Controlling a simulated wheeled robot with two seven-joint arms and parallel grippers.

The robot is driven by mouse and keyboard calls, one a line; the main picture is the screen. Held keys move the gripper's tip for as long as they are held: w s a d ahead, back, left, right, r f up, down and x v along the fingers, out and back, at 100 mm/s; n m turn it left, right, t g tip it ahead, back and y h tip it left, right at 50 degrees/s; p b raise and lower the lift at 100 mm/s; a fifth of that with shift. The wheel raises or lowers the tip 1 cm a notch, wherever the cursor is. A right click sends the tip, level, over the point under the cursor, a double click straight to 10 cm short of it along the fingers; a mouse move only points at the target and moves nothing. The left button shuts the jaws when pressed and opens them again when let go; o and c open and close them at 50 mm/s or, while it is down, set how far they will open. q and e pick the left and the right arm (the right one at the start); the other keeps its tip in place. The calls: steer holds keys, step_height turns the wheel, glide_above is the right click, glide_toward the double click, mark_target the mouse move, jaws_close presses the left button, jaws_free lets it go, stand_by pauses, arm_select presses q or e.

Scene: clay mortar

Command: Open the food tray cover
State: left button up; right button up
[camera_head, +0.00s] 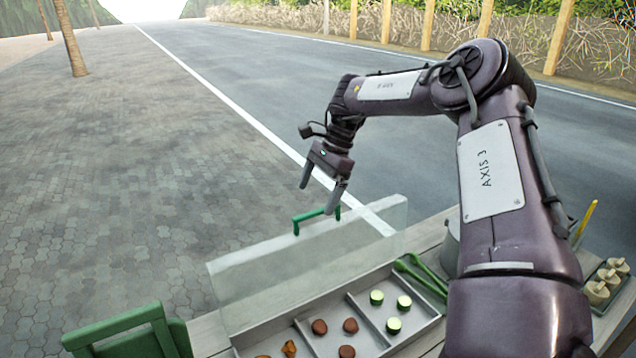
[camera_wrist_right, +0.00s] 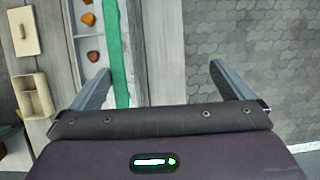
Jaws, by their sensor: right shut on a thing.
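The food tray (camera_head: 388,341) is a metal tray with compartments on the table. Its clear cover (camera_head: 290,255) stands raised along the tray's far side, with the food exposed below. A green handle (camera_head: 317,218) sits on the cover's upper edge. My right gripper (camera_head: 319,199) is at the handle's right end, shut on the handle, its fingers some way apart. In the right wrist view, the green handle (camera_wrist_right: 118,50) runs beside the left finger, between the fingertips (camera_wrist_right: 163,76). The exact contact is hard to see. My left gripper is out of view.
Brown and green-white food pieces lie in the tray. Green tongs (camera_head: 424,276) lie to its right, and a rack of pale pieces (camera_head: 603,284) is further right. A green chair (camera_head: 130,335) stands at the lower left. Paving beyond the table is clear.

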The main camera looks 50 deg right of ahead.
steer(key=shift+w+d+r+t, duration=0.4)
steer(key=shift+w+d+r, duration=0.25)
steer(key=shift+w+r, duration=0.3)
steer(key=shift+s+r, duration=0.2)
steer(key=shift+r, duration=0.1)
steer(key=shift+s+d+r+b, duration=0.15)
steer(key=shift+d+r+b, duration=0.25)
steer(key=shift+d+r, duration=0.6)
steer(key=c, duration=1.1)
steer(key=shift+s+a+r+g, duration=0.15)
steer(key=shift+s+r+g, duration=0.25)
steer(key=shift+s+r, duration=0.75)
steer(key=shift+r, duration=0.2)
steer(key=shift+s+f, duration=0.1)
